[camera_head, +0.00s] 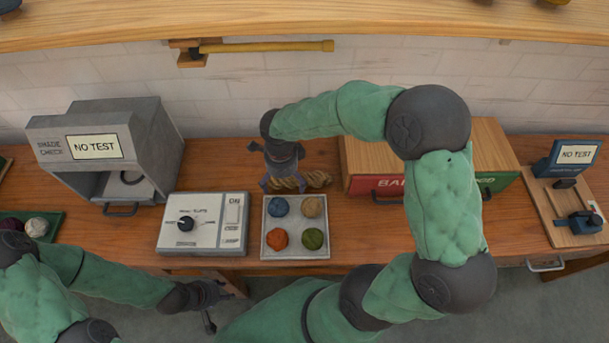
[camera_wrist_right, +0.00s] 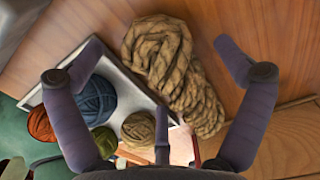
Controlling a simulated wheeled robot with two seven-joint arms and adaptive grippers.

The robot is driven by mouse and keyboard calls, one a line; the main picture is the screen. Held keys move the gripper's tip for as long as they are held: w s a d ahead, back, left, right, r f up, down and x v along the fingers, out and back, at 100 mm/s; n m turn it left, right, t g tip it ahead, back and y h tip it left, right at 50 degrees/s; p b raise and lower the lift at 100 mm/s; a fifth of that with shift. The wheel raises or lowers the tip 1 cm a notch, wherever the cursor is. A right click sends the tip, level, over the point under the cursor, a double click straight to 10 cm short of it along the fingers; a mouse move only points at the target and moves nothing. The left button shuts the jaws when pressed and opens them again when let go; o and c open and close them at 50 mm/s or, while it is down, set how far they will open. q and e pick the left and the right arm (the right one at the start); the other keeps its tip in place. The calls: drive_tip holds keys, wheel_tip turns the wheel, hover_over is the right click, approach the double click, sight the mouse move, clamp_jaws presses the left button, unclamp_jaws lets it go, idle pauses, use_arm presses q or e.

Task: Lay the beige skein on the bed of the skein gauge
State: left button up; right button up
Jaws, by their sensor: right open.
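The beige skein (camera_head: 318,178), a twisted rope-like bundle, lies on the wooden bench behind the tray of balls, partly hidden by my right gripper (camera_head: 284,184). In the right wrist view the skein (camera_wrist_right: 172,62) lies between my spread right fingers (camera_wrist_right: 158,74), nearer the right one; the gripper is open and not closed on it. What looks like the skein gauge (camera_head: 548,196) stands at the far right, with a wooden bed, a blue clamp-like part and a "NO TEST" display (camera_head: 577,153). My left gripper (camera_head: 217,303) is open and empty in front of the bench edge.
A grey tray (camera_head: 266,247) holds blue, tan, orange and green balls. A control box (camera_head: 203,240) and a grey shade-check box (camera_head: 158,135) stand left. Red and green wooden bins (camera_head: 490,150) stand between skein and gauge, partly behind my right arm. A shelf overhangs the back.

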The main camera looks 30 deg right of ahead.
drive_tip(key=c, duration=1.3)
